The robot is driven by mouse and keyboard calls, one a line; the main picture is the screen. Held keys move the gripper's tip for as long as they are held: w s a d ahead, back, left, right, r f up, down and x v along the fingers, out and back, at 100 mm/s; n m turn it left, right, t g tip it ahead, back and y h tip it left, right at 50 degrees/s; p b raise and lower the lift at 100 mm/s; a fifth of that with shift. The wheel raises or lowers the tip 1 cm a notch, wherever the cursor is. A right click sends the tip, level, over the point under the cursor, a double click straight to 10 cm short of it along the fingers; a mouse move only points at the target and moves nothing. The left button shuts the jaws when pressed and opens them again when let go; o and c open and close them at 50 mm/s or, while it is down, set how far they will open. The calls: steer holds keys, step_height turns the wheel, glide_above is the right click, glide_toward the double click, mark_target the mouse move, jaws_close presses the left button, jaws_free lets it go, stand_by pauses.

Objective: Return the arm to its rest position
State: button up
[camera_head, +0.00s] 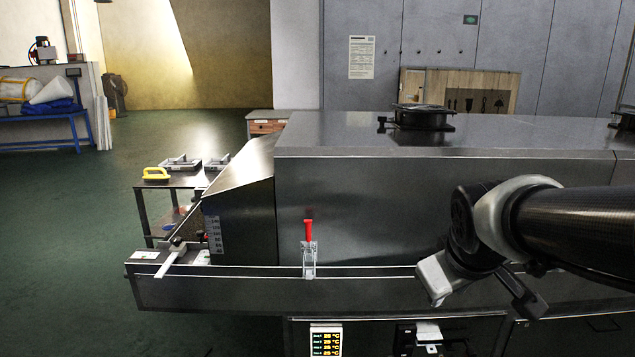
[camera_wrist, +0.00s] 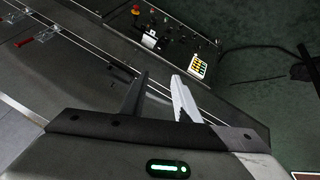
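My arm (camera_head: 580,225) reaches in from the right edge in the head view, in front of the tunnel dryer's steel side (camera_head: 380,205). Its end hangs in front of the dryer, near the front rail. In the wrist view my gripper (camera_wrist: 160,77) shows one dark finger and one pale finger with a gap between them. Nothing is held in the gap. The gripper is over the dryer's front edge, with the control panel (camera_wrist: 165,25) beyond the fingertips. I cannot tell whether anything touches the fingers.
A red-handled clamp (camera_head: 309,250) stands upright on the front rail. A fan unit (camera_head: 422,117) sits on the dryer top. A side table (camera_head: 170,183) with a yellow-handled tool (camera_head: 156,174) stands at the left end. The green floor (camera_head: 70,250) at left is clear.

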steer(key=s+a+m+y, duration=0.25)
steer(key=s+a, duration=0.45)
steer(key=s, duration=0.6)
step_height(320, 180, up, 22)
steer(key=m+g+p, duration=0.1)
steer(key=p, duration=2.1)
steer(key=shift+s+a, duration=0.3)
steer(key=shift+s, duration=0.05)
steer(key=shift+d+r+h, duration=0.1)
steer(key=shift+h, duration=0.15)
